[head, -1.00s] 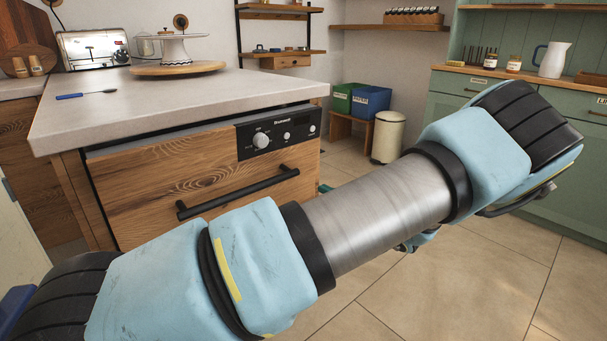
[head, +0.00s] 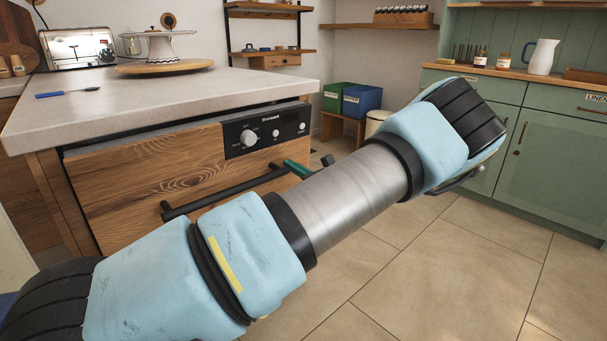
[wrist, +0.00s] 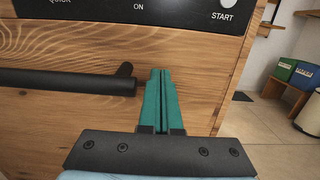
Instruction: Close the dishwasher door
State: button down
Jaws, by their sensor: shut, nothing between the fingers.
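The dishwasher door (head: 150,170) has a wood front, a black control panel (head: 266,131) and a black bar handle (head: 225,192). It stands nearly upright under the counter, with a dark gap along its top edge. My gripper (head: 296,168) has green fingers and is mostly hidden behind my arm in the head view. In the wrist view my gripper (wrist: 161,75) is shut and empty. Its fingertips are at the wood front, just right of the handle's end (wrist: 124,80) and below the panel (wrist: 150,12). I cannot tell whether they touch the wood.
The grey countertop (head: 200,92) holds a cake stand, a toaster and a blue-handled utensil. Green and blue bins (head: 360,100) stand on a wooden bench beyond. Green cabinets (head: 560,150) line the right. The tiled floor between is clear.

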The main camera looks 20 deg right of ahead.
jog(key=shift+w+a, duration=0.25)
jog(key=shift+w, duration=0.25)
